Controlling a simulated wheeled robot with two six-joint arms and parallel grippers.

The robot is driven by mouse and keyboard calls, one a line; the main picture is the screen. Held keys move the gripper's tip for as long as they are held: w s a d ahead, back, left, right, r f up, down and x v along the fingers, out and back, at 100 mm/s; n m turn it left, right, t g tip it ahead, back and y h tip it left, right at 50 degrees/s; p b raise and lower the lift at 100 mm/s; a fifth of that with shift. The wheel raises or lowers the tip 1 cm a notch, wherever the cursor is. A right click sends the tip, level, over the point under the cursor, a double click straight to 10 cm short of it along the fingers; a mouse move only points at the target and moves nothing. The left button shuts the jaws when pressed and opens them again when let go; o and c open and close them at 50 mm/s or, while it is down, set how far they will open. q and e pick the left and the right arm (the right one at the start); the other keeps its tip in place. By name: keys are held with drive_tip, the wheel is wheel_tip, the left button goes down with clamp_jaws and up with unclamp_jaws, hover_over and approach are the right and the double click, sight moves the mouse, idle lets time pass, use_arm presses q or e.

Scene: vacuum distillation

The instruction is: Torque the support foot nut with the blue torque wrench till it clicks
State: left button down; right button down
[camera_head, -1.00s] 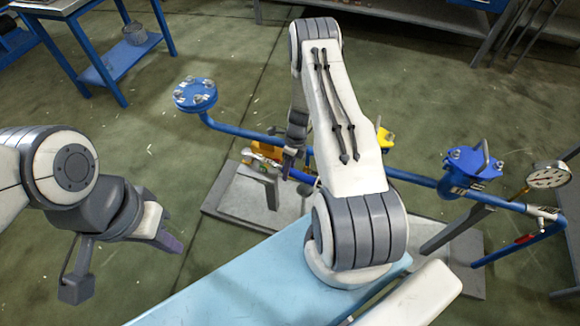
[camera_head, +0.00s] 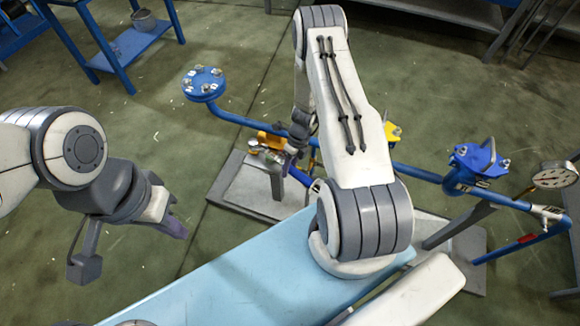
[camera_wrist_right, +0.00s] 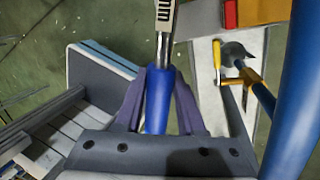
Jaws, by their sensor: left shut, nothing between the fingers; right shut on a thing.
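The blue torque wrench (camera_wrist_right: 157,100) is in the right wrist view, its blue handle between my right gripper's fingers (camera_wrist_right: 158,98). Its silver shaft, with dark lettering, runs out of the top of that view, so its head is hidden. In the head view my right gripper (camera_head: 297,143) is beyond the blue bench, close to the orange and metal fittings above the grey base plate. It is shut on the wrench. My left gripper (camera_head: 172,224) hangs over the floor at the left, shut and empty. I cannot make out the support foot nut in either view.
A blue pipe run (camera_head: 418,172) with a round flange (camera_head: 203,83) and a pressure gauge (camera_head: 555,175) crosses behind my right arm. The grey base plate (camera_head: 240,192) lies under it. A light blue bench top (camera_head: 230,275) is in front. Open floor lies at the left.

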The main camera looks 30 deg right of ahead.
drive_tip(key=shift+s+a+m+b, duration=0.15)
drive_tip(key=shift+a+m+b, duration=0.15)
drive_tip(key=shift+a+m, duration=0.3)
drive_tip(key=shift+s+a+m+t+b, duration=0.15)
drive_tip(key=shift+a+m+b, duration=0.1)
drive_tip(key=shift+a+b, duration=0.2)
drive_tip(key=shift+s+a+m+t+b, duration=0.15)
drive_tip(key=shift+a+m+b, duration=0.15)
drive_tip(key=shift+a, duration=0.2)
drive_tip(key=shift+w, duration=0.1)
